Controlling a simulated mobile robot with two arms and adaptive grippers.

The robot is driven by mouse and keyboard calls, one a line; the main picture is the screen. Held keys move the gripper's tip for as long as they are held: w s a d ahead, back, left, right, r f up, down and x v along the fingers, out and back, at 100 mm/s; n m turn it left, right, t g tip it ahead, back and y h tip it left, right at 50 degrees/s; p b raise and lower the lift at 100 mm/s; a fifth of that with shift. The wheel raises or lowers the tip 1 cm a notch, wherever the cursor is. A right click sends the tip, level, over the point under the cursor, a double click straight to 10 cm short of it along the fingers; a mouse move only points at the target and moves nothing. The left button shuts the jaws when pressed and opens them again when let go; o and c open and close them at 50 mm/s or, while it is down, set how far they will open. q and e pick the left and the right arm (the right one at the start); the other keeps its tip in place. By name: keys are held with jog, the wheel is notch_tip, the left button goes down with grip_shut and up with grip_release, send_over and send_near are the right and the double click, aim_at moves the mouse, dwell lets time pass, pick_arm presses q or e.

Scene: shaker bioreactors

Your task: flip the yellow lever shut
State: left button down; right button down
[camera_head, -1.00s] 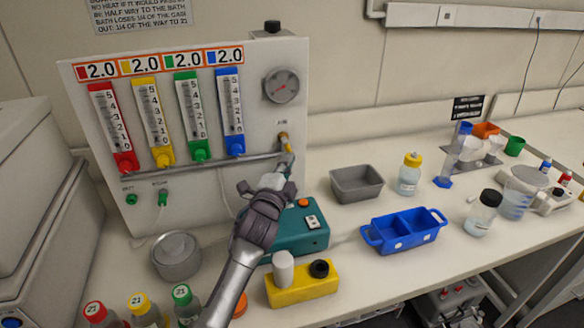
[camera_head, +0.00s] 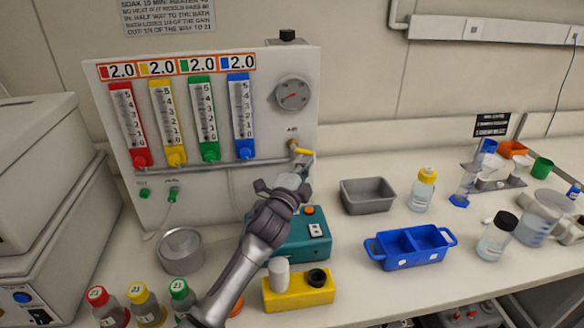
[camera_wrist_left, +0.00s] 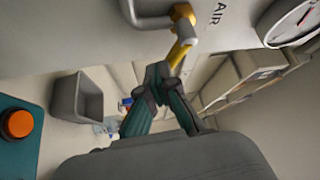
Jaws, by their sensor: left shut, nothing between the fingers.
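The yellow lever (camera_head: 304,152) sits on the brass valve at the right end of the grey pipe, under the AIR label on the white gas panel (camera_head: 270,130). It points to the right, tilted slightly down. In the left wrist view the lever (camera_wrist_left: 181,50) reaches from the valve toward my fingertips. My left gripper (camera_head: 307,165) is shut and empty, just below the lever. In the wrist view its fingertips (camera_wrist_left: 158,72) meet close beside the lever's free end; I cannot tell whether they touch. My right gripper is not in view.
A teal device (camera_head: 300,240) with an orange button stands under my left arm. A grey bin (camera_head: 368,196), a blue tray (camera_head: 410,247) and a yellow-capped bottle (camera_head: 423,190) stand to the right. A round dial (camera_head: 292,93) is above the valve. Space right of the lever is free.

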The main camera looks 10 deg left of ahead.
pick_arm(q)
jog(key=shift+a+r, duration=0.1)
jog(key=shift+r, duration=0.05)
jog(key=v, duration=1.1)
jog(key=shift+s+d, duration=0.25)
jog(key=shift+s, duration=0.2)
